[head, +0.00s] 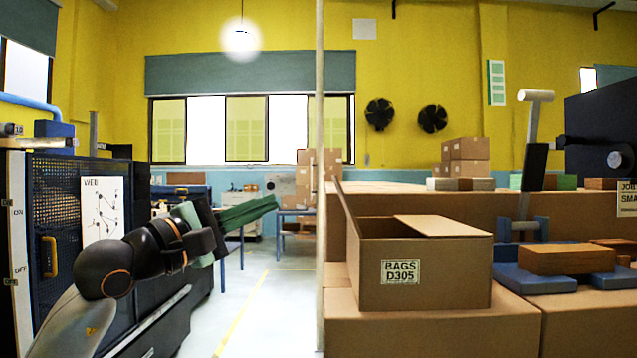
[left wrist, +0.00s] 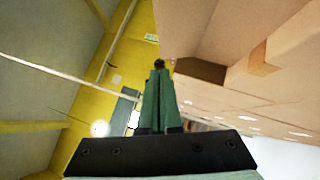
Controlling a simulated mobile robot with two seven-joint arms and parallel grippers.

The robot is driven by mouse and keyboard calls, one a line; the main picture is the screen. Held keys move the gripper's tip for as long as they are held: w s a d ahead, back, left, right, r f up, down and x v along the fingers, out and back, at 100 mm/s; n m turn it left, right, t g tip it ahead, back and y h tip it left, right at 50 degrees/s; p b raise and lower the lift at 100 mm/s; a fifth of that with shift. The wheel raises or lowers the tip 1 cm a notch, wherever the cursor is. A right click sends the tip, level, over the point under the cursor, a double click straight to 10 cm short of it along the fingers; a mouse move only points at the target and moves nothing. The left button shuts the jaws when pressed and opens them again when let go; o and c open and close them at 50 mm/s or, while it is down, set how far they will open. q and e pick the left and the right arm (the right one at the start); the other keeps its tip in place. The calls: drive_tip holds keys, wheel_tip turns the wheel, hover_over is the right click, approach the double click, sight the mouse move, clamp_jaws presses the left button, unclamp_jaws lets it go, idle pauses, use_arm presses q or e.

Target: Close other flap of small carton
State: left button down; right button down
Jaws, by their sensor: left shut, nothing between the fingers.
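The small carton (head: 422,275), labelled BAGS D305, stands on larger brown boxes right of centre in the head view. One flap (head: 445,225) lies across the right part of its top, roughly level. Another flap (head: 346,210) stands up, steeply tilted, at its left edge. The top between them looks open; the inside floor is hidden. My left gripper (head: 274,203), with green fingers, is shut and empty. It is left of the carton in the picture, apart from the upright flap. In the left wrist view its shut fingers (left wrist: 158,75) point toward brown cardboard surfaces. My right gripper is not visible.
A thin pale post (head: 320,120) rises just left of the carton. Right of it, a brown block (head: 566,259) rests on blue pads near an upright grey lever (head: 533,150). Several cartons (head: 466,156) stand behind. The floor aisle (head: 280,310) at left is clear.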

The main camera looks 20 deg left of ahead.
use_arm(q)
drive_tip(key=w+d+r+p, duration=0.1)
drive_tip(key=w+d+r, duration=0.2)
drive_tip(key=w+d, duration=0.3)
drive_tip(key=shift+w+d+p, duration=0.3)
drive_tip(key=shift+w, duration=0.05)
drive_tip(key=shift+r, duration=0.1)
